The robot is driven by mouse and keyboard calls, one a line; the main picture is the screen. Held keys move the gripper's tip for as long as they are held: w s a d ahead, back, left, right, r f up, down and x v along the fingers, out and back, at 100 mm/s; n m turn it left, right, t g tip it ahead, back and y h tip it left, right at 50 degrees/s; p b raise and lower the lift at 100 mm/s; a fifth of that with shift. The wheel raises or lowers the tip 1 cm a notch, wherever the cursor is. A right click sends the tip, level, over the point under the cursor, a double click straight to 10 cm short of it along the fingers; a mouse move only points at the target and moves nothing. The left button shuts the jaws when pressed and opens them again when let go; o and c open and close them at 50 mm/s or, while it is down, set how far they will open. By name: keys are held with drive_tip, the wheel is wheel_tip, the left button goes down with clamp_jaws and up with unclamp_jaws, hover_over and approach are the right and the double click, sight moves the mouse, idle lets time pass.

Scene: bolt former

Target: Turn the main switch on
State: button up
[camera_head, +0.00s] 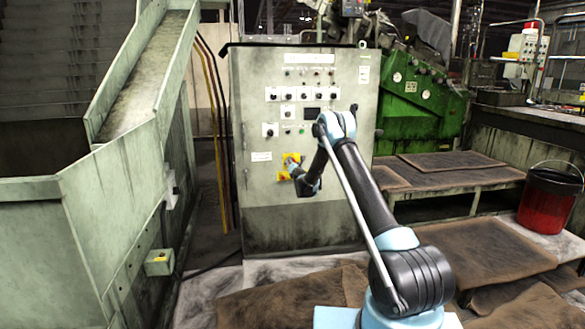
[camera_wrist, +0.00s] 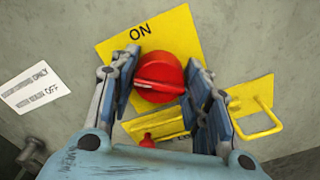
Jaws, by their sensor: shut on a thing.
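The main switch is a round red knob (camera_wrist: 159,77) on a yellow plate (camera_wrist: 112,49) marked ON, fixed to the grey cabinet front. My gripper (camera_wrist: 160,85) has its two fingers on either side of the knob and is shut on it. The knob's raised grip lies roughly crosswise between the fingers in the wrist view. In the head view, my gripper (camera_head: 292,163) reaches the yellow plate (camera_head: 293,157) on the cabinet (camera_head: 255,100) and hides most of the knob.
Below the knob is a second yellow plate with a yellow handle (camera_wrist: 262,122) and a small red part (camera_wrist: 147,141). A white label (camera_wrist: 32,87) is at left. Rows of small knobs sit higher on the cabinet. A red bucket (camera_head: 545,215) stands at right, beside low platforms.

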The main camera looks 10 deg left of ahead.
drive_tip(key=m, duration=0.5)
drive_tip(key=shift+w+d+f+m, duration=0.1)
drive_tip(key=shift+d+m, duration=0.15)
drive_tip(key=shift+m, duration=0.15)
drive_tip(key=m, duration=0.4)
drive_tip(key=shift+d+f+m, duration=0.1)
drive_tip(key=shift+d+m, duration=0.05)
drive_tip(key=shift+m, duration=0.25)
drive_tip(key=o, duration=1)
drive_tip(key=shift+f, duration=0.1)
drive_tip(key=shift+o, duration=0.2)
drive_tip(key=shift+a, duration=0.2)
drive_tip(key=v, duration=1.2)
